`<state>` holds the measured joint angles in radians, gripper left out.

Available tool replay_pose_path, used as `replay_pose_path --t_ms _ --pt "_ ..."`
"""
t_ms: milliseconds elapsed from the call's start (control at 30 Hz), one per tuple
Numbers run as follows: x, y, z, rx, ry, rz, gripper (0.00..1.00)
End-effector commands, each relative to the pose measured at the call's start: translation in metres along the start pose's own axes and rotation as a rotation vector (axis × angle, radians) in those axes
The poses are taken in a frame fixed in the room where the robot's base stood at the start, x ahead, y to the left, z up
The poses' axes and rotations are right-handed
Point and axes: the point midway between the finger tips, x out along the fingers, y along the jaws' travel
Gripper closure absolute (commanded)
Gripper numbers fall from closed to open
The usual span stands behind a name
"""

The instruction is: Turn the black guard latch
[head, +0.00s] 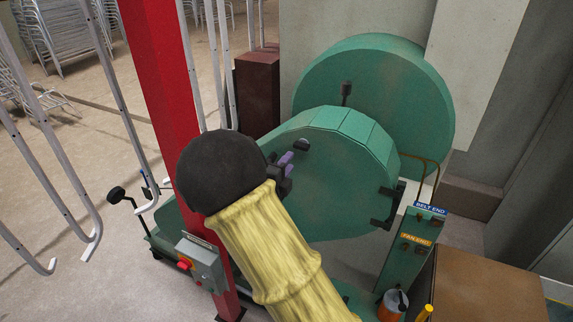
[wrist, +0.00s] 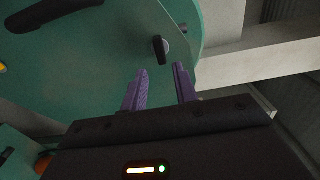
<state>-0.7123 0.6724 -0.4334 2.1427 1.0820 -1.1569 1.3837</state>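The black guard latch (head: 301,145) is a small dark knob on the face of the green guard (head: 345,175), near its upper left edge. In the wrist view the latch (wrist: 159,50) is a short black bar standing roughly upright on a grey round base. My gripper (head: 287,162) has purple fingers and is close to the latch in the head view. In the wrist view my gripper (wrist: 161,77) is open, with nothing between its fingers. The latch appears just beyond the fingertips, about midway between them, with no contact visible. My arm hides part of the guard's left side.
A red post (head: 158,85) stands left of my arm, with a grey switch box (head: 202,264) below. Black hinges (head: 381,222) are on the guard's right edge.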

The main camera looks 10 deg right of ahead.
Motion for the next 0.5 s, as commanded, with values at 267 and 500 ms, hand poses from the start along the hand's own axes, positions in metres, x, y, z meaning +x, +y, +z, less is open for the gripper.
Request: replay_pose_path --t_ms 267,500 --pt "0.021 -0.002 -0.001 -0.003 0.002 0.000 0.71" --pt "0.050 -0.002 0.000 -0.004 0.000 0.001 0.71"
